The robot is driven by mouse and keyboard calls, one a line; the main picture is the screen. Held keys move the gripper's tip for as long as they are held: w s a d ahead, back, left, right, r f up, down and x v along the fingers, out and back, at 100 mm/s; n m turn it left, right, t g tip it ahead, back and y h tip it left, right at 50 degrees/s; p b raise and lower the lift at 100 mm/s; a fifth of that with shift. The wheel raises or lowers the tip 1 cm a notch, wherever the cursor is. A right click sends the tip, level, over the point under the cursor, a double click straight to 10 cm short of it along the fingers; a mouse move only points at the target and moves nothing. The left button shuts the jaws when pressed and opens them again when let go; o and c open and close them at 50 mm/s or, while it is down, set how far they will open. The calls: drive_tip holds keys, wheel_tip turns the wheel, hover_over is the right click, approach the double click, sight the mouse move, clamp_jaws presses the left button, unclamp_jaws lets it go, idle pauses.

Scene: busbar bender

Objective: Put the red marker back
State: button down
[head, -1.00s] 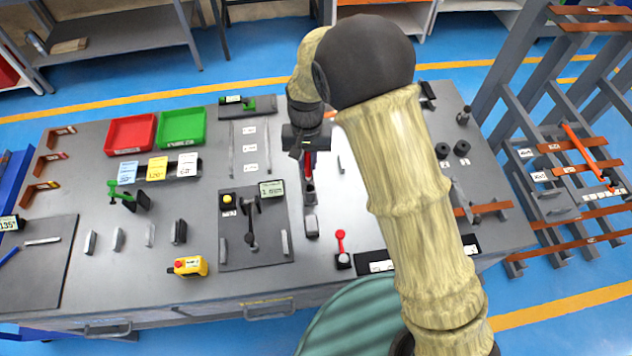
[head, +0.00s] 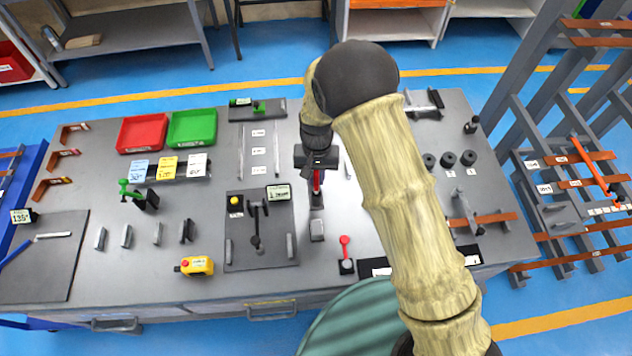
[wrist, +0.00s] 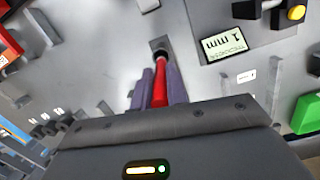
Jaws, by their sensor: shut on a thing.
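My gripper (head: 317,174) is shut on the red marker (head: 317,184) above the middle of the grey worktable (head: 215,285). In the wrist view the two purple fingers of my gripper (wrist: 160,76) stand on either side of the red marker (wrist: 163,92). The marker's far end meets a small dark holder (wrist: 158,46) on the tabletop. The same dark holder (head: 317,201) shows below the marker in the head view. I cannot tell whether the marker's end is inside the holder or just over it.
A bending device with a lever (head: 256,235) and a 1 mm display (head: 278,193) stand left of the holder. A grey block (head: 317,230) and a red-knobbed lever (head: 345,252) are in front. Red (head: 142,133) and green (head: 192,127) trays lie at the back left.

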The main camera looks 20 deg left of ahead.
sight(316, 191)
wheel_tip(316, 191, down, 4)
drive_tip(key=shift+r+p, duration=0.15)
drive_tip(key=shift+p, duration=0.7)
drive_tip(key=shift+f, duration=0.2)
drive_tip(key=shift+f, duration=0.2)
drive_tip(key=c, duration=1.4)
unclamp_jaws()
drive_tip(key=r+b, duration=0.1)
drive_tip(key=r, duration=0.3)
drive_tip(key=r+b, duration=0.2)
drive_tip(key=r, duration=0.2)
drive_tip(key=w+r+b, duration=0.1)
drive_tip(key=r, duration=0.3)
drive_tip(key=shift+a+r+b, duration=0.2)
drive_tip(key=shift+b, duration=0.1)
